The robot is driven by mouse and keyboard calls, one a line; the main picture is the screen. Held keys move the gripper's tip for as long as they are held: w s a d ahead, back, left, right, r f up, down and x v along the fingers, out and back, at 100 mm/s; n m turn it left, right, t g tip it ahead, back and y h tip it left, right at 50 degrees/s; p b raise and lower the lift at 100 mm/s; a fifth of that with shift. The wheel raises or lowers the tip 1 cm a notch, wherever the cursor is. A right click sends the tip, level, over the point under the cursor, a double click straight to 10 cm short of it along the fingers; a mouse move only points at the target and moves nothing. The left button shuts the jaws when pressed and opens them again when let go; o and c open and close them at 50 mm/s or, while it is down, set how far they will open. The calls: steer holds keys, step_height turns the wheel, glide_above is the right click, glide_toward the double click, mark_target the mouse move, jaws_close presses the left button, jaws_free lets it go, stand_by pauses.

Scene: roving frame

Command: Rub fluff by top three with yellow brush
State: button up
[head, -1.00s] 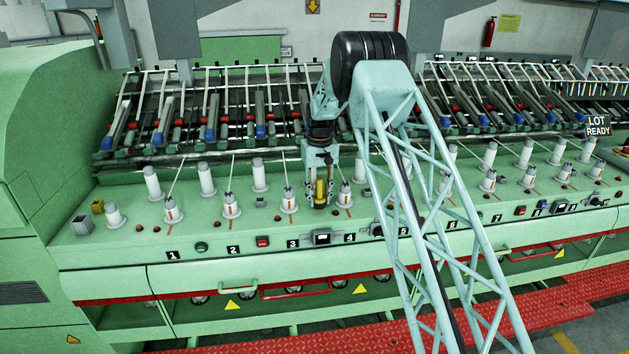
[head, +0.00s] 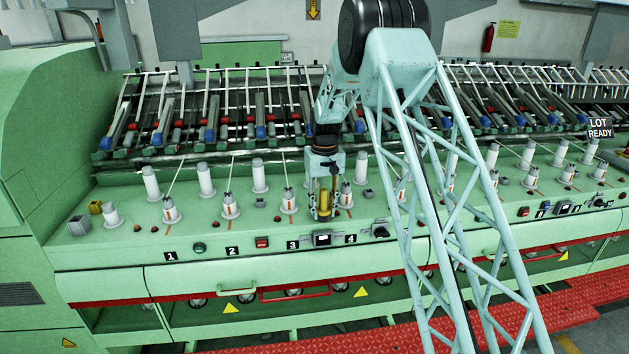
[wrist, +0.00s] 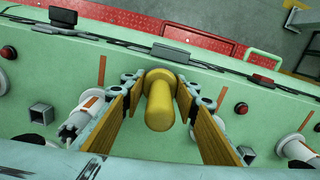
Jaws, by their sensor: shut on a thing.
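The yellow brush (head: 324,204) is upright in my gripper (head: 324,212), just above or at the green deck between the spindles over labels 3 and 4. In the wrist view the brush's rounded yellow handle (wrist: 160,108) points up at the camera between my two fingers (wrist: 168,120). The label 3 (head: 293,245) is on the front edge, and a white spindle with an orange mark (head: 289,201) stands above it, left of my gripper. Whether the brush touches the deck is hidden. I cannot make out any fluff.
The spindle by label 4 (head: 347,196) stands close to the right of my gripper. A row of white bobbins (head: 260,177) stands behind. Small red knobs, square grey sockets (wrist: 41,113) and a black switch box (head: 322,238) lie around. A red walkway (head: 585,305) runs in front.

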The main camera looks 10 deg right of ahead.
steer(key=shift+s, duration=0.4)
steer(key=shift+w+d+r+p, duration=0.1)
steer(key=shift+w+p, duration=0.5)
steer(key=shift+w, duration=1)
steer(key=shift+w+r+p, duration=0.1)
steer(key=shift+w+p, duration=0.45)
steer(key=shift+w, duration=1)
steer(key=shift+w+p, duration=0.75)
steer(key=shift+w, duration=1.15)
steer(key=shift+w+r, duration=0.2)
steer(key=shift+r, duration=0.6)
steer(key=shift+s+r+p, duration=0.2)
steer(key=shift+r+p, duration=0.2)
steer(key=shift+r, duration=0.2)
steer(key=shift+w+r, duration=0.15)
steer(key=shift+r, duration=0.45)
steer(key=shift+r+p, duration=0.95)
steer(key=shift+r, duration=0.9)
